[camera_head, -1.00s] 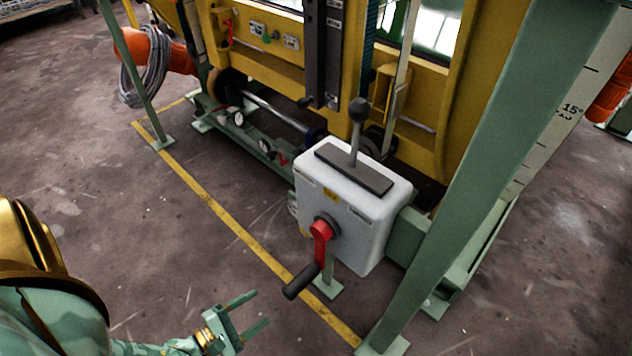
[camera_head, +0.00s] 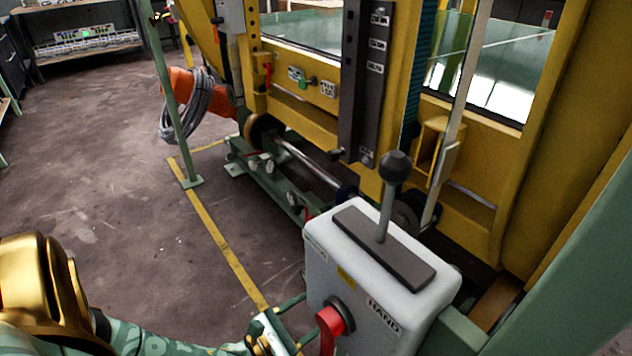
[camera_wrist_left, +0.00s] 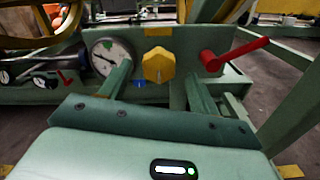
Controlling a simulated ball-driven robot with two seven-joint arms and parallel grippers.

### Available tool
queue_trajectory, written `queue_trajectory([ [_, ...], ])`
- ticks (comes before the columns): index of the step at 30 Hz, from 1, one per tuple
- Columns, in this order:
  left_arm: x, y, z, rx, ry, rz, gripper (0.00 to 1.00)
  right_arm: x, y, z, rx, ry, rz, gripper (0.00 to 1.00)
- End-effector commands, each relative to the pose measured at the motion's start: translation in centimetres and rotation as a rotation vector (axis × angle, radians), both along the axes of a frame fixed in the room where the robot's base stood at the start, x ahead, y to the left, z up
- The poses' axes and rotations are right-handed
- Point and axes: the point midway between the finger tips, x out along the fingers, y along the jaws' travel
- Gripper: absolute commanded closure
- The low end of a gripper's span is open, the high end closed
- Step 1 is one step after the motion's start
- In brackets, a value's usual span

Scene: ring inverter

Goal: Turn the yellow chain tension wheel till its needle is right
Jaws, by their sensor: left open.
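In the left wrist view, the yellow tension wheel (camera_wrist_left: 158,65) is a lobed knob on a green panel. A round white gauge (camera_wrist_left: 112,52) with a dark needle sits left of it; the needle's exact reading is too small to tell. My left gripper (camera_wrist_left: 158,77) is open, with one finger on each side of the wheel in the picture; the wheel looks beyond the fingertips, and I see no contact. In the head view my left gripper (camera_head: 302,318) is low, beside the white box. I cannot make out the wheel there. My right gripper is not in view.
A red lever (camera_wrist_left: 235,55) sticks out right of the wheel. More small gauges (camera_wrist_left: 45,80) are at the left. In the head view, a white box (camera_head: 385,310) with a red crank (camera_head: 330,325) and black-knobbed lever (camera_head: 391,190) stands close. Floor at left is free.

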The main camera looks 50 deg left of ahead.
Motion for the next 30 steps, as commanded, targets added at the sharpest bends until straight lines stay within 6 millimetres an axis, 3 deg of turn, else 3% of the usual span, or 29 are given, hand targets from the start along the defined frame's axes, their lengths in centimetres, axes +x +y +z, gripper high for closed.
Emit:
queue_trajectory([
  [6, 1.9, -0.2, -0.1, 0.000, 0.001, -0.001, 0.38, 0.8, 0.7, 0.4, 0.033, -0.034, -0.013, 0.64],
  [14, 2.1, -0.2, 0.0, 0.001, 0.000, -0.001, 0.38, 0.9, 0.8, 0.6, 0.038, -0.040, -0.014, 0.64],
  [19, 2.1, -0.2, 0.0, 0.001, 0.000, -0.001, 0.79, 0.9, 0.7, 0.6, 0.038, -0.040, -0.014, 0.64],
  [20, 2.1, -0.2, 0.0, 0.001, 0.000, -0.001, 0.82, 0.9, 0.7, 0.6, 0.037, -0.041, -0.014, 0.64],
  [30, 2.0, -0.2, 0.0, 0.036, -0.003, -0.001, 0.82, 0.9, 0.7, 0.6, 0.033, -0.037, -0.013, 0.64],
])
